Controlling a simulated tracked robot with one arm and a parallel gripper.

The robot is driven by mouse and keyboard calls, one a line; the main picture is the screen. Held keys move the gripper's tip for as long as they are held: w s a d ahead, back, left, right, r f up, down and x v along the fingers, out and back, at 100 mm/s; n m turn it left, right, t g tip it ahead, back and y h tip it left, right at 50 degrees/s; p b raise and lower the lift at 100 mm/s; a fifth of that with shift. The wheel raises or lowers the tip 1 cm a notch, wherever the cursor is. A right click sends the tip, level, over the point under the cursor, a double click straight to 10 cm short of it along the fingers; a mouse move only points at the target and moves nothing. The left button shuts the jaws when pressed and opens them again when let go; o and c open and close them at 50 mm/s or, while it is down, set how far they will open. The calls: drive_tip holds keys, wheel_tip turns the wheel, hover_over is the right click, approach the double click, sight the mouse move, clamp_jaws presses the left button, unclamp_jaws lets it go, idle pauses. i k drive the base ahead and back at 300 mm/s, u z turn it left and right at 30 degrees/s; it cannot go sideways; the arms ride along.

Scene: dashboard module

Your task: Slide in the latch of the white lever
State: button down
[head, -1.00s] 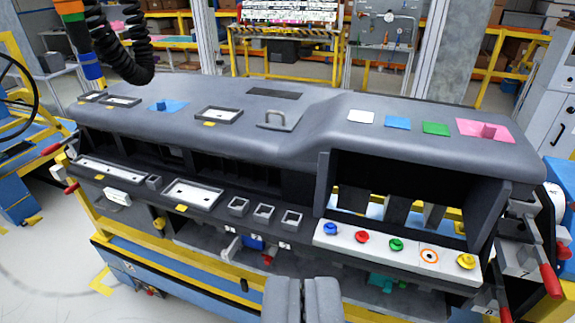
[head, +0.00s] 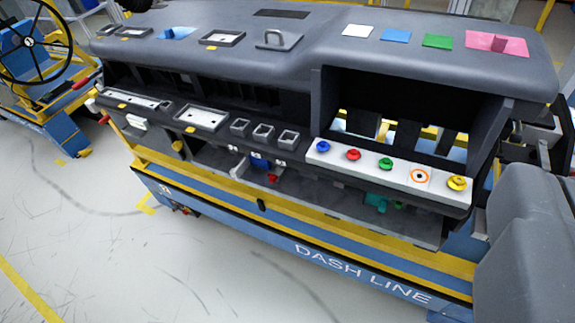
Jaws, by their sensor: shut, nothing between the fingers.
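A small white lever-like part (head: 238,168) shows below the front of the dashboard module (head: 400,70), left of a blue block (head: 260,164); its latch is too small to make out. Another white handle-like piece (head: 137,123) sits at the module's left end. I cannot tell for certain which is the white lever. My gripper (head: 522,205) fills the lower right corner as a large grey shape close to the camera. It is shut and empty, well right of both white pieces, and hides part of the module's right end.
A white strip (head: 400,175) carries several coloured knobs. Red-handled parts (head: 98,110) stick out at the left end. The blue and yellow stand (head: 300,235) runs along the front. The floor (head: 100,250) at lower left is clear.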

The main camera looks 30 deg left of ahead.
sight(236, 174)
drive_tip(key=z, duration=2.25)
drive_tip(key=k, duration=2.7)
drive_tip(key=u, duration=1.8)
drive_tip(key=i, duration=0.55)
